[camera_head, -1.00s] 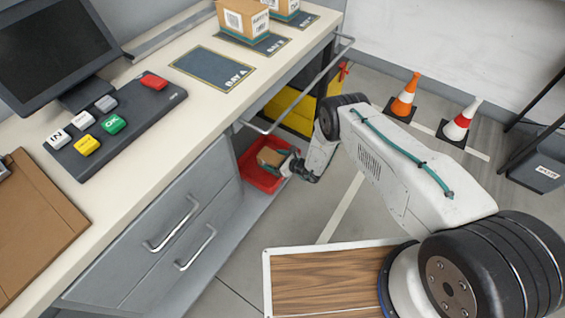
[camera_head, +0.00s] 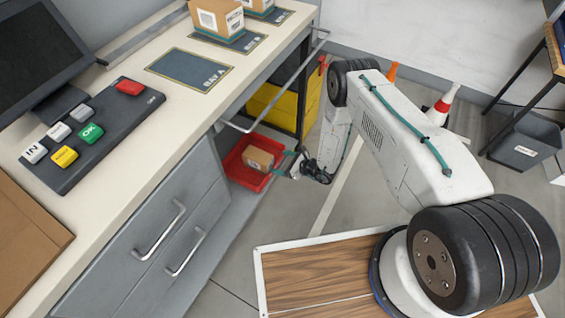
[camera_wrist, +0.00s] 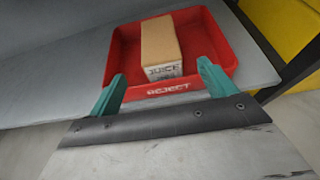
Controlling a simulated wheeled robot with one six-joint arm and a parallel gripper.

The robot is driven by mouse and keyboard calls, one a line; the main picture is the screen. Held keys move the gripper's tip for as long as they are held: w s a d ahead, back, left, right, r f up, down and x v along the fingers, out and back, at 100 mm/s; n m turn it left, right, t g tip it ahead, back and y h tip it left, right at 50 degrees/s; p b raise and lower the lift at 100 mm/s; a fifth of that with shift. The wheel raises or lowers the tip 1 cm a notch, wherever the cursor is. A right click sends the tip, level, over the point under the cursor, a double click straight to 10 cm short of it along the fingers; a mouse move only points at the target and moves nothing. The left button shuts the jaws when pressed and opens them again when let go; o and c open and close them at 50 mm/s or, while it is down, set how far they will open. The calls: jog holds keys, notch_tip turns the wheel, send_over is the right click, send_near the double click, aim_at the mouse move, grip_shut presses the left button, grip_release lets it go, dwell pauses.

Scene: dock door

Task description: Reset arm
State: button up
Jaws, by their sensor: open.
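My gripper (camera_head: 291,160) is low beside the counter, at the front edge of a red tray. In the wrist view its two green fingers (camera_wrist: 163,91) are spread apart with nothing between them. The red tray (camera_wrist: 168,90), marked REJECT, lies on a grey low shelf. A brown box (camera_wrist: 160,45) with JUICE printed on it rests in the tray, just beyond the fingertips. In the head view the tray (camera_head: 236,172) and the box (camera_head: 258,159) show left of my gripper. My arm reaches down from the right.
The counter (camera_head: 165,110) stands left, with a button panel (camera_head: 91,130), a monitor (camera_head: 40,50), and boxes on mats (camera_head: 217,20). A metal rail (camera_head: 290,88) runs along its edge above the tray. A yellow bin (camera_head: 285,103), cones (camera_head: 443,104) and a dark bin (camera_head: 525,140) stand beyond.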

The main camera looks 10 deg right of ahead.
jog(key=shift+s, duration=0.1)
jog(key=s+a+n+g+y, duration=0.2)
jog(key=s+g, duration=0.1)
jog(key=s, duration=0.3)
jog(key=s+d+r+n+g+h, duration=0.1)
jog(key=s+r+n+g, duration=0.3)
jog(key=r, duration=0.8)
jog(key=s+r+n+g, duration=0.25)
jog(key=r+n, duration=0.35)
jog(key=r, duration=0.7)
jog(key=s+d+r+n+g+h, duration=0.15)
jog(key=r+n+g, duration=0.35)
jog(key=r, duration=0.7)
jog(key=s+d+r+n+t+h, duration=0.2)
jog(key=s+d+r, duration=0.3)
jog(key=r, duration=0.5)
jog(key=s+d+r+n+t+h, duration=0.3)
jog(key=s+d+r+h, duration=0.1)
jog(key=s+r, duration=0.6)
jog(key=s+d+r+n+t+h, duration=0.2)
jog(key=s+d+r+n+h, duration=0.1)
jog(key=s+d+r, duration=0.3)
jog(key=shift+s+d+r+n+h, duration=0.3)
jog(key=shift+s+r+h, duration=0.45)
jog(key=shift+r, duration=1.2)
jog(key=shift+s, duration=0.15)
